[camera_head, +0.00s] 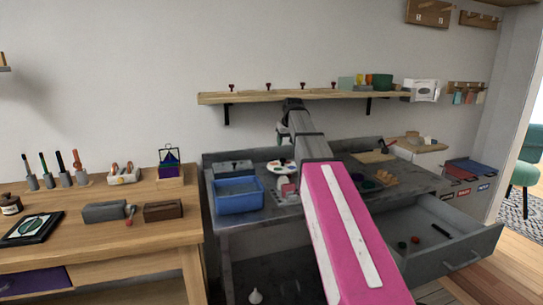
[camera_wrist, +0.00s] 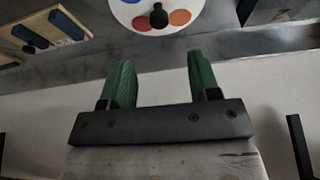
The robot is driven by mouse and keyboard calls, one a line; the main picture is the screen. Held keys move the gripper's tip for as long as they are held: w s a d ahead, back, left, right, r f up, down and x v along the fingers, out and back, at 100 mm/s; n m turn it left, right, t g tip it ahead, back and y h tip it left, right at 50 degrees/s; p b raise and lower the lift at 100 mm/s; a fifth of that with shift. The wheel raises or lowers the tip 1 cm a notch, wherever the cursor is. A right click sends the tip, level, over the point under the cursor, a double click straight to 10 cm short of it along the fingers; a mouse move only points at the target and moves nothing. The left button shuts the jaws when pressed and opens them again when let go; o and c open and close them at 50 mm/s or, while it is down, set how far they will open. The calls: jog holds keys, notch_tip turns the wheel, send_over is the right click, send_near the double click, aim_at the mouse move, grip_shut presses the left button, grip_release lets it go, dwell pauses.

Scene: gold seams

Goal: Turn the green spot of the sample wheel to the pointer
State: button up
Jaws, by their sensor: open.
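The sample wheel (camera_wrist: 121,13) is a pale disc, cut off by the top edge of the wrist view. Its black knob (camera_wrist: 158,16) stands near the middle of the visible part, with blue, red and orange spots around it. No green spot shows in that part. A white disc with small coloured spots, apparently the wheel (camera_head: 276,169), also shows in the head view on the grey workbench; its spots are too small to tell. I cannot make out the pointer. My gripper (camera_wrist: 160,68) is open and empty, its green fingers apart from the wheel and below it in the wrist view.
A blue bin (camera_head: 238,197) stands left of the wheel. A shelf (camera_head: 310,97) hangs on the wall behind. An open grey drawer (camera_head: 455,248) juts out at the right. A wooden table (camera_head: 95,210) with tools is at the left. My pink arm crosses the bench front.

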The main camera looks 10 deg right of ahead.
aim_at(283, 163)
jog(key=x, duration=1.1)
jog(key=shift+w+r, duration=0.15)
jog(key=shift+w, duration=0.05)
grip_shut()
